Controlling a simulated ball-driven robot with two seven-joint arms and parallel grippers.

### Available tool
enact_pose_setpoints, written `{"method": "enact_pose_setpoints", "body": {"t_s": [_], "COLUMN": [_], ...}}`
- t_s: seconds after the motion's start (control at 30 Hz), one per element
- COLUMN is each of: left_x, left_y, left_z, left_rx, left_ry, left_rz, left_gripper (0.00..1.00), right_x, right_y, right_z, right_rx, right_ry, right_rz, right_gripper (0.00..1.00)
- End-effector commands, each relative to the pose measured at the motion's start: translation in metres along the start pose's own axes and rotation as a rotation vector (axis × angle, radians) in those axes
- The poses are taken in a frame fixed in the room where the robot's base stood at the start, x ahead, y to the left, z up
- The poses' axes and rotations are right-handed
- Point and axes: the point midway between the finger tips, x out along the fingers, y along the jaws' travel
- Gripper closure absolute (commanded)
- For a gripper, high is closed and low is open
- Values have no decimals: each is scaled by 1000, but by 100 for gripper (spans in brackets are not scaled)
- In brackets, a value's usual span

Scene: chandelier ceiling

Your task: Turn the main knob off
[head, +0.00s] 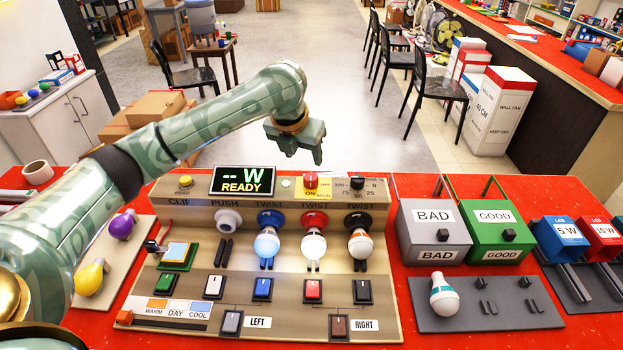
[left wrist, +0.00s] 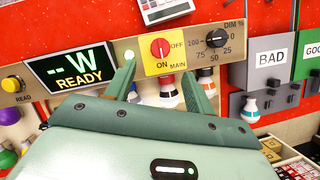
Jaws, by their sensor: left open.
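The red main knob (head: 310,180) sits on the upper strip of the test board, right of the lit display. In the left wrist view the main knob (left wrist: 160,47) is on a yellow plate, with OFF at its upper right and ON at its lower left. A pale line runs across it; which label it points to is hard to tell. My left gripper (head: 304,155) hangs above and behind the knob in the head view. In the left wrist view its fingers (left wrist: 161,80) are apart, with nothing between them, and the knob shows beyond the gap. My right gripper is not in view.
A black DIM knob (head: 357,183) is close on the right of the main knob. The display (head: 243,181) reads "-- W READY". Several bulbs hang in sockets below the strip. Grey BAD (head: 432,232) and green GOOD (head: 495,232) boxes stand to the right.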

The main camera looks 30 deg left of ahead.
Motion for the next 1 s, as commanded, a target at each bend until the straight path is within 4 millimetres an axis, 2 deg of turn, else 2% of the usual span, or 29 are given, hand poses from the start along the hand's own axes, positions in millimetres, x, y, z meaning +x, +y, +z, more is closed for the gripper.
{"method": "enact_pose_setpoints", "body": {"t_s": [0.03, 0.1, 0.33, 0.5, 0.8, 0.83, 0.9, 1.0], "left_x": [22, 40, 83, 96, 97, 97, 97, 97], "left_y": [-1, -1, -1, -1, -1, -1, -1, -1], "left_z": [-4, -4, -2, -1, 0, 0, 0, 0], "left_rx": [-1, -1, -2, -1, 0, 0, 0, 0], "left_ry": [7, 7, 3, 0, -2, -2, -2, -1], "left_rz": [-1, -2, -1, -2, -1, -1, -1, -1], "left_gripper": [46, 46, 46, 46, 46, 49, 68, 91], "right_x": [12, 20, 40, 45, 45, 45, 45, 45], "right_y": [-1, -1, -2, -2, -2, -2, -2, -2], "right_z": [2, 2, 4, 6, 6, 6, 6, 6], "right_rx": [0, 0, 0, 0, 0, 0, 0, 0], "right_ry": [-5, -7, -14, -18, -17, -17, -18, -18], "right_rz": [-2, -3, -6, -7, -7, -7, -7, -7], "right_gripper": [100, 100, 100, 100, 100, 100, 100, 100]}}
